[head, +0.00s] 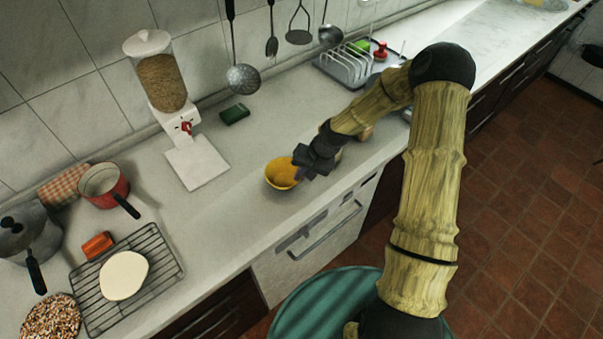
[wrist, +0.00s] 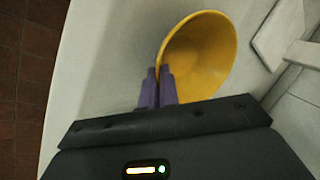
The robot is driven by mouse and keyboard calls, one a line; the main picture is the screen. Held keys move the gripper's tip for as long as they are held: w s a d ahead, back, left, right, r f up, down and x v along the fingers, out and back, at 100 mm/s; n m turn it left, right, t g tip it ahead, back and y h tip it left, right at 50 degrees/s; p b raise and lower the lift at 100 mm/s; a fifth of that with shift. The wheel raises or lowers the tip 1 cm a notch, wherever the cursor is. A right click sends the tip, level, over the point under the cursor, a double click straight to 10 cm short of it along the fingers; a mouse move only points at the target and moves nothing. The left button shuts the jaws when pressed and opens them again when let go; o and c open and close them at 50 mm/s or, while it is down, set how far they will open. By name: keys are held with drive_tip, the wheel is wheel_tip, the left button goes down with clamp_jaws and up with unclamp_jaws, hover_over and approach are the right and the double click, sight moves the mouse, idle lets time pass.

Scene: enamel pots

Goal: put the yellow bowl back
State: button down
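The yellow bowl (head: 280,174) is at the front part of the counter in the head view, right of the white dispenser's base. It fills the upper middle of the wrist view (wrist: 203,55). My gripper (head: 299,171) is at the bowl's right side. In the wrist view its two purple fingers (wrist: 158,86) are close together with the bowl's near rim between them, one finger inside and one outside. The gripper looks shut on the rim. I cannot tell whether the bowl's underside touches the counter.
A dispenser (head: 160,80) and a green sponge (head: 235,114) stand behind the bowl. A wire rack (head: 165,262), red pan (head: 104,186) and grey pot (head: 30,235) are at the left. A dish rack (head: 345,66) is at the back right. Counter (head: 235,215) left of the bowl is clear.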

drive_tip(key=shift+f, duration=0.2)
drive_tip(key=shift+f, duration=0.2)
drive_tip(key=c, duration=1.6)
unclamp_jaws()
drive_tip(key=shift+r, duration=0.1)
drive_tip(key=shift+c, duration=0.2)
drive_tip(key=b+v, duration=0.2)
drive_tip(key=v, duration=1)
drive_tip(key=shift+r, duration=0.2)
drive_tip(key=shift+s+a, duration=0.1)
